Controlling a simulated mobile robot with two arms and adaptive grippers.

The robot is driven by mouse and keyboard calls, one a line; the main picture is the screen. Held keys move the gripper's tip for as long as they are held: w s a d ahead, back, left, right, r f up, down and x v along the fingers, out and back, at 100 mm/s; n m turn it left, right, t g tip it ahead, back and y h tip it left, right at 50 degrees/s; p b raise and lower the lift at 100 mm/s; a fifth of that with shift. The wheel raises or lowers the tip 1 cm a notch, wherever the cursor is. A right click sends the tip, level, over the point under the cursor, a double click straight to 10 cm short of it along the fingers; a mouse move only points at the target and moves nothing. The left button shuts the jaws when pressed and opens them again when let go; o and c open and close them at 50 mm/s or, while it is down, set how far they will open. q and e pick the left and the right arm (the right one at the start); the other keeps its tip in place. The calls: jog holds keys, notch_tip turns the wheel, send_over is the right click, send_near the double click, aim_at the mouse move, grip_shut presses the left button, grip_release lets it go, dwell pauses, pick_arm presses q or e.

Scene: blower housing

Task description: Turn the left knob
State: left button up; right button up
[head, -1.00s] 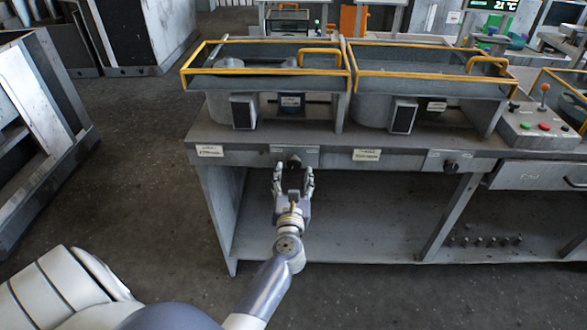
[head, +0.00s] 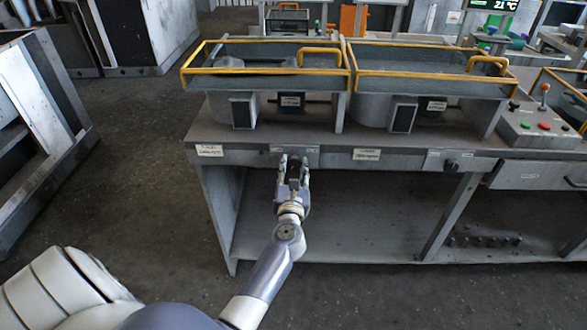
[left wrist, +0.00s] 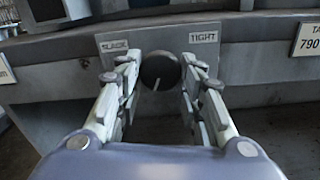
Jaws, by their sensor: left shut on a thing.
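The left knob is a round dark knob (left wrist: 160,70) on a grey panel at the bench's front edge. It sits between the labels SLACK (left wrist: 114,46) and TIGHT (left wrist: 203,37). Its pale pointer line is nearly upright, leaning slightly right at the top. My left gripper (head: 294,163) has its fingers on both sides of the knob and is shut on it; the fingers also frame it in the left wrist view (left wrist: 164,78). In the head view the gripper hides most of the knob. My right gripper is out of view.
Another dark knob (head: 451,165) is on the bench front (head: 400,158) to the right. Yellow-railed housings (head: 265,70) stand on top. A control box with coloured buttons (head: 540,124) is at the right. The space under the bench is mostly open.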

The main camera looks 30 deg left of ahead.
pick_arm(q)
jog(key=m+p, duration=0.2)
jog(key=m, duration=0.1)
jog(key=shift+r, duration=0.15)
jog(key=m+p, duration=0.2)
jog(key=shift+a+m, duration=0.1)
jog(key=shift+m, duration=0.2)
jog(key=shift+m+p, duration=0.3)
jog(key=shift+m, duration=0.5)
jog(key=o, duration=1.1)
jog(key=shift+c, duration=0.2)
jog(key=shift+s, duration=0.15)
